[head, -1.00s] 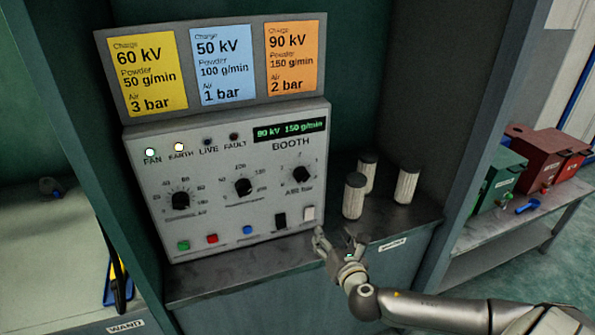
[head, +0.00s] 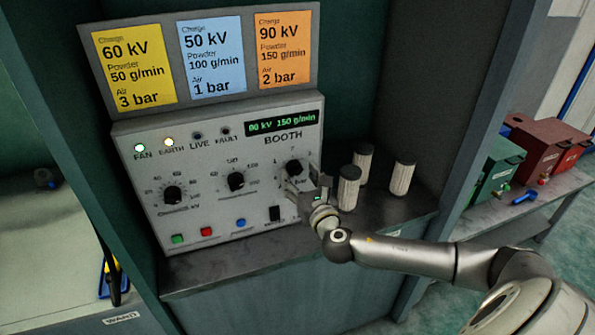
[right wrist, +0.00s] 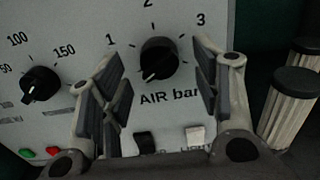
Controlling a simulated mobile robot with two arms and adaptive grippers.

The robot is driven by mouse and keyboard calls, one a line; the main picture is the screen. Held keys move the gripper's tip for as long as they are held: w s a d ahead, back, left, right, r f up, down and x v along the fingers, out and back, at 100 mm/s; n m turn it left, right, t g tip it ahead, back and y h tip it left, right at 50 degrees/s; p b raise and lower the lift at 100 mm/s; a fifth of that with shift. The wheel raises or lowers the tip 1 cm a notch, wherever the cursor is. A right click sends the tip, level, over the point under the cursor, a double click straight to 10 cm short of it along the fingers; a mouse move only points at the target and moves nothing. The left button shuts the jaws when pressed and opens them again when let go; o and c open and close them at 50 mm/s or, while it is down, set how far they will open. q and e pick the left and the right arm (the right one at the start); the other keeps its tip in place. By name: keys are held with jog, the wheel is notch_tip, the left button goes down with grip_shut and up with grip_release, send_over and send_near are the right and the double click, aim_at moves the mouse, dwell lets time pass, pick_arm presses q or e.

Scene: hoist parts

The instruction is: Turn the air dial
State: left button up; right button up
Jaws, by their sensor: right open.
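The air dial (head: 294,168) is a black knob at the right of the grey booth panel (head: 200,225). In the right wrist view the dial (right wrist: 160,60) sits above the words "AIR bar", with the numbers 1, 2 and 3 around it. Its white pointer mark points to the lower left, below the 1. My right gripper (right wrist: 158,75) is open, with one finger on each side of the dial. No contact with the dial shows. In the head view the right gripper (head: 302,185) partly covers the dial's label. My left gripper is out of view.
Two other black knobs (head: 173,194) (head: 236,181) are left of the air dial. Coloured buttons (head: 241,223) and a black switch (head: 275,213) are below. Ribbed cylinders (head: 349,188) stand right of the panel. Yellow, blue and orange cards (head: 283,50) hang above.

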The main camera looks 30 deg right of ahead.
jog(key=shift+x, duration=1)
jog(key=shift+c, duration=0.5)
jog(key=c, duration=1)
